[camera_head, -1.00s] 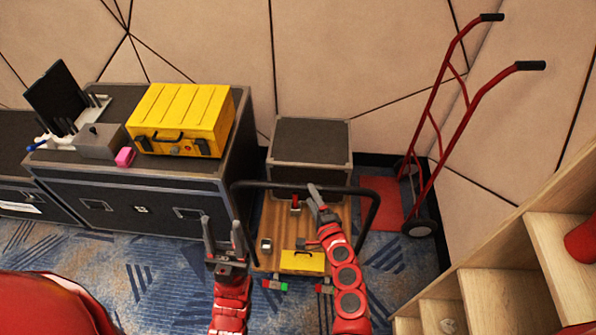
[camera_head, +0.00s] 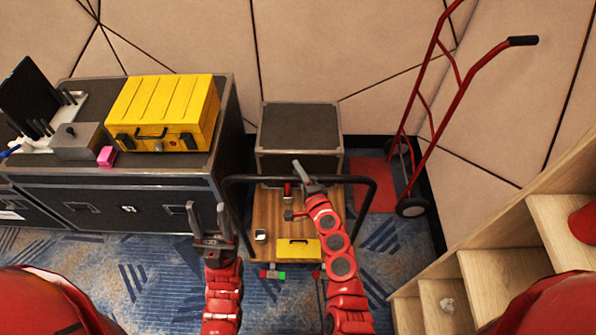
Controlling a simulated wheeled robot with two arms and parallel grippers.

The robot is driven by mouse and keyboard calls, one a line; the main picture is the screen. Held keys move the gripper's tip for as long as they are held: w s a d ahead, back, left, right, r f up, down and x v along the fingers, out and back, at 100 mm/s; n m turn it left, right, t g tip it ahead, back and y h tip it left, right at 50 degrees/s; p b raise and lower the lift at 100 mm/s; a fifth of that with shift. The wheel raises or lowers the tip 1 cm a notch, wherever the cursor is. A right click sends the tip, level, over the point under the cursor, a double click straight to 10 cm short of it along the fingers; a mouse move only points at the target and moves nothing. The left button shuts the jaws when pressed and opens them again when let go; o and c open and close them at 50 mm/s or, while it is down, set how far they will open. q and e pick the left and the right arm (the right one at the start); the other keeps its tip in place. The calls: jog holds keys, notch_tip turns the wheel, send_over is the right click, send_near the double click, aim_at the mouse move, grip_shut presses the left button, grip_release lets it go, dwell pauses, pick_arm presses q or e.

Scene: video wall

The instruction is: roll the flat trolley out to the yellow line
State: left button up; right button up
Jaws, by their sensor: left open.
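The flat trolley has a wooden deck (camera_head: 266,218) and a black tubular handle (camera_head: 352,179). It stands on the carpet in the middle of the head view, in front of a dark case. My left gripper (camera_head: 208,209) is open and empty, just left of the handle's left side. My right gripper (camera_head: 302,172) overlaps the handle's top bar in the picture; I cannot tell whether it grips the bar. A small yellow box (camera_head: 298,248) and several small items lie on the deck. My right arm hides part of the deck. No yellow line shows.
A long dark case (camera_head: 140,172) with a yellow toolbox (camera_head: 163,113) stands at the left. A dark case (camera_head: 300,128) is behind the trolley. A red hand truck (camera_head: 431,120) leans at the right wall. Wooden steps (camera_head: 508,285) stand at the front right. Carpet (camera_head: 120,262) is clear at the left front.

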grip_shut()
dwell(1.0)
